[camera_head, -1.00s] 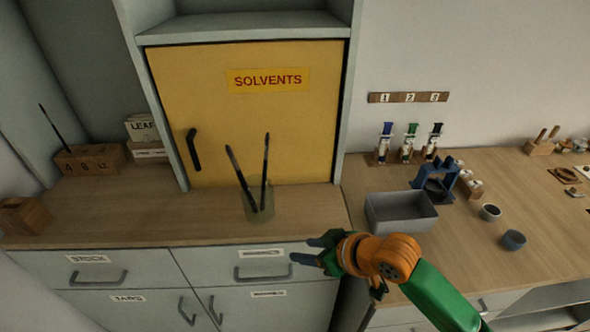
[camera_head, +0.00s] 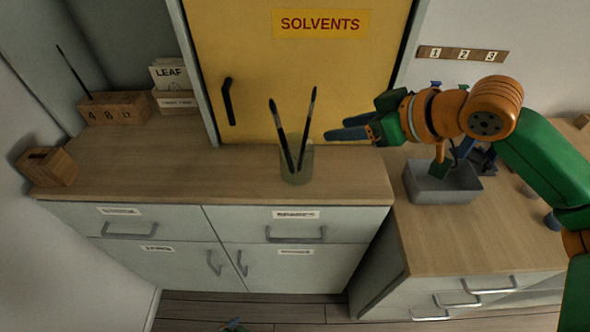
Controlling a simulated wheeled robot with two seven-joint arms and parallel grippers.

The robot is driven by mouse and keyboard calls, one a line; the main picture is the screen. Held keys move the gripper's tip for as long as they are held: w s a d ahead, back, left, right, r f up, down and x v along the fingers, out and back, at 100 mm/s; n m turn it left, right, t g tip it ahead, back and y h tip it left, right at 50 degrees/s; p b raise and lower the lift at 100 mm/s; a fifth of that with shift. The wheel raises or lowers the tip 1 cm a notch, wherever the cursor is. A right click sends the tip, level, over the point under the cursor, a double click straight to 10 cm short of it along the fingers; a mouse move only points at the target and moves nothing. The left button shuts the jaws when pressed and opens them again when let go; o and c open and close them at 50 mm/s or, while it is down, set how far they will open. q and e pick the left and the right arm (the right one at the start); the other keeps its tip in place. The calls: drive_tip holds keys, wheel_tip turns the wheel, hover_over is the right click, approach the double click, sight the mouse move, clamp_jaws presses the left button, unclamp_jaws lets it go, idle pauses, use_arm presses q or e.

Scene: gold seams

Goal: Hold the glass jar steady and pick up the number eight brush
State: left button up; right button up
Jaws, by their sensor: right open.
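The glass jar (camera_head: 296,172) stands on the left counter in front of the yellow cabinet door. Two dark brushes lean in it, a left brush (camera_head: 279,128) and a right brush (camera_head: 309,125), handles up and crossing low down. I cannot read a number on either. A wooden block (camera_head: 115,108) marked 4, 8 and 12 stands at the back left, with one dark brush (camera_head: 74,70) upright at its 4 end. My right gripper (camera_head: 345,127) is open and empty, right of the jar and brushes, fingers pointing left toward them, apart from them in the picture.
The yellow SOLVENTS door (camera_head: 255,80) is shut behind the jar. A grey bin (camera_head: 440,187) sits on the right counter below my right arm. A wooden box (camera_head: 47,167) and a LEAF card box (camera_head: 172,78) stand left. The counter left of the jar is clear.

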use_arm(q)
drive_tip(key=w+d+r+m+t+h, duration=0.35)
drive_tip(key=w+d+r, duration=0.25)
drive_tip(key=d+r, duration=0.3)
drive_tip(key=w+d+r+m+t+h, duration=0.2)
drive_tip(key=w+d+r+m, duration=0.3)
drive_tip(key=r, duration=0.7)
drive_tip(key=m+t, duration=0.5)
drive_tip(key=m, duration=0.8)
approach(301, 152)
drive_tip(key=s+d+f, duration=0.3)
drive_tip(key=s+d, duration=0.1)
drive_tip(key=w+a+m, duration=0.1)
drive_tip(key=m, duration=0.2)
drive_tip(key=w+a+m+t+y, duration=0.1)
drive_tip(key=m, duration=0.2)
drive_tip(key=w+a+m, duration=0.1)
drive_tip(key=m, duration=0.3)
drive_tip(key=shift+r+t, duration=0.1)
drive_tip(key=shift+t, duration=0.25)
drive_tip(key=shift+w+a+m+y, duration=0.15)
drive_tip(key=shift+w+m+y, duration=0.1)
drive_tip(key=shift+m, duration=0.9)
drive_tip(key=x, duration=1.2)
drive_tip(key=shift+a+r, duration=0.1)
drive_tip(key=shift+r, duration=0.05)
